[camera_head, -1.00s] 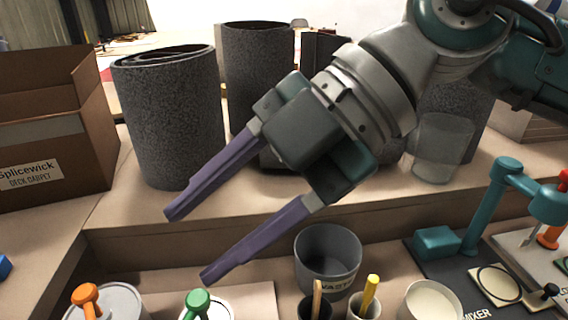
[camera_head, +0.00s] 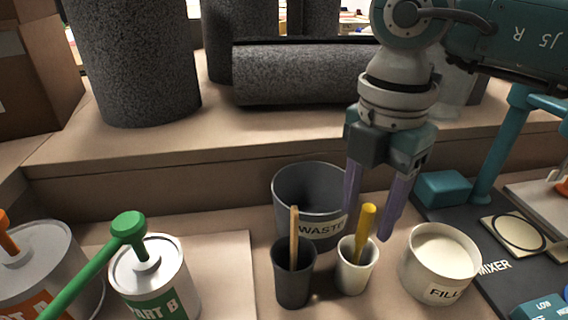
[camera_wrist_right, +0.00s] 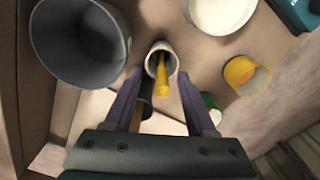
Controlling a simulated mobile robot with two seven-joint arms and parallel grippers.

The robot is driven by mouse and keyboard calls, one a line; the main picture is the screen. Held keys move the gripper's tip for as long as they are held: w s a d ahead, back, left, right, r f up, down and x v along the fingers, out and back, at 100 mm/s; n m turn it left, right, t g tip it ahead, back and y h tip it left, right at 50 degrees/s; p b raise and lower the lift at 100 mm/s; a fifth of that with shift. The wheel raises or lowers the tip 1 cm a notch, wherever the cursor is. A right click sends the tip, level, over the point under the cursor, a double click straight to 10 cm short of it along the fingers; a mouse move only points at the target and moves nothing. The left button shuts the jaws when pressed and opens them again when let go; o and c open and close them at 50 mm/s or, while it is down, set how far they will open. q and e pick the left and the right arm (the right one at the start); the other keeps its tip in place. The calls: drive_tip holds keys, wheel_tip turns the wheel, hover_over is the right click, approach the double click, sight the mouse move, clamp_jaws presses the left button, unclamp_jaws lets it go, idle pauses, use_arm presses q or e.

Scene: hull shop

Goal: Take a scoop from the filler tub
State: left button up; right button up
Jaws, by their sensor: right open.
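The filler tub (camera_head: 440,283) is a white tub with a pale fill, standing at the lower right; it also shows at the top of the right wrist view (camera_wrist_right: 222,12). A yellow handle (camera_head: 366,222), perhaps the scoop's, sticks up from a small white cup (camera_head: 353,279); its lower end is hidden. My right gripper (camera_head: 368,230) is open, pointing down above this cup. In the right wrist view the handle (camera_wrist_right: 162,98) lies between the two purple fingers (camera_wrist_right: 160,74), with no contact visible. My left gripper is not in view.
A grey waste bucket (camera_head: 297,200) stands behind the cups. A dark cup (camera_head: 291,288) with a wooden stick is left of the white cup. Part B can (camera_head: 160,285), with a green pump, stands further left. The mixer (camera_head: 490,262) is at the right. Dark rolls fill the raised ledge.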

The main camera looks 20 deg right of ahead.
sight(360, 243)
drive_tip(key=f, duration=0.2)
drive_tip(key=f+b, duration=0.1)
drive_tip(key=f, duration=0.1)
drive_tip(key=shift+s+a, duration=0.15)
drive_tip(key=shift+s, duration=0.1)
clamp_jaws()
drive_tip(key=shift+r, duration=0.1)
